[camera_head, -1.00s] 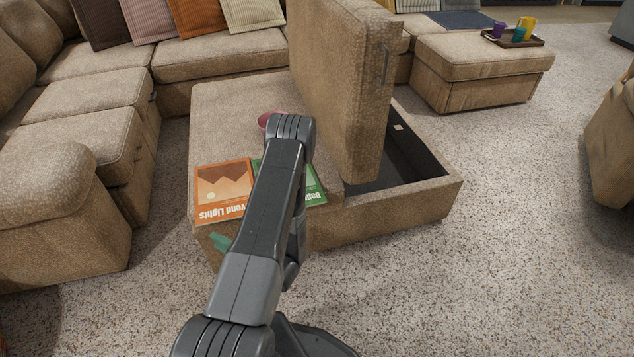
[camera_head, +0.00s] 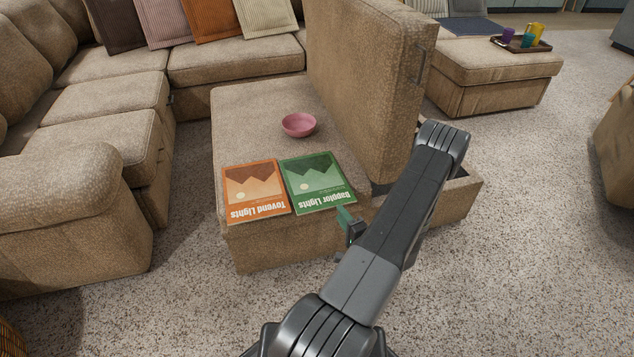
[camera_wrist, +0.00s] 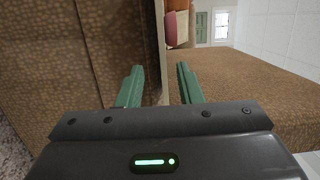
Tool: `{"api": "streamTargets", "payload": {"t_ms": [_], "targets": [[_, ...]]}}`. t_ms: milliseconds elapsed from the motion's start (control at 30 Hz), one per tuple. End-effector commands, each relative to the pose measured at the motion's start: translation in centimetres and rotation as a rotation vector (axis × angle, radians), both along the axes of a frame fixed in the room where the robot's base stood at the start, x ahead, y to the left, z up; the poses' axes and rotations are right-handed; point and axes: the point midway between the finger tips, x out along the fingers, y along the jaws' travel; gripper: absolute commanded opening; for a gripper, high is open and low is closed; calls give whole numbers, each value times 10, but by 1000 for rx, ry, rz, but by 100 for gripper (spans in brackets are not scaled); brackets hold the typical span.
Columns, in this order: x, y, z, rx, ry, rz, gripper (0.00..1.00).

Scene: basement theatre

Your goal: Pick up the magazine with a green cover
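The magazine with a green cover (camera_head: 318,183) lies flat on the ottoman top (camera_head: 250,115), near its front edge. Its title reads upside down in the head view. My gripper (camera_head: 345,217) is just off the front edge of the ottoman, close to the green magazine's lower right corner.
An orange magazine (camera_head: 254,190) lies left of the green one. A pink bowl (camera_head: 298,124) sits behind them. The raised ottoman lid (camera_head: 365,85) stands to the right. A sofa (camera_head: 105,105) is at left; a tray with cups (camera_head: 521,45) is at far right. Carpet in front is clear.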

Motion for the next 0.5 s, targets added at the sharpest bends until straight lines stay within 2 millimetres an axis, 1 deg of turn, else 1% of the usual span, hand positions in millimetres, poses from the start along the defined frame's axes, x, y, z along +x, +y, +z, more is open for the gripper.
{"api": "streamTargets", "payload": {"t_ms": [67, 267, 367, 500], "targets": [[6, 4, 0, -1, 0, 2, 33], [15, 8, 0, -1, 0, 1, 33], [26, 12, 1, -1, -3, 2, 33], [46, 21, 2, -1, -2, 3, 33]]}}
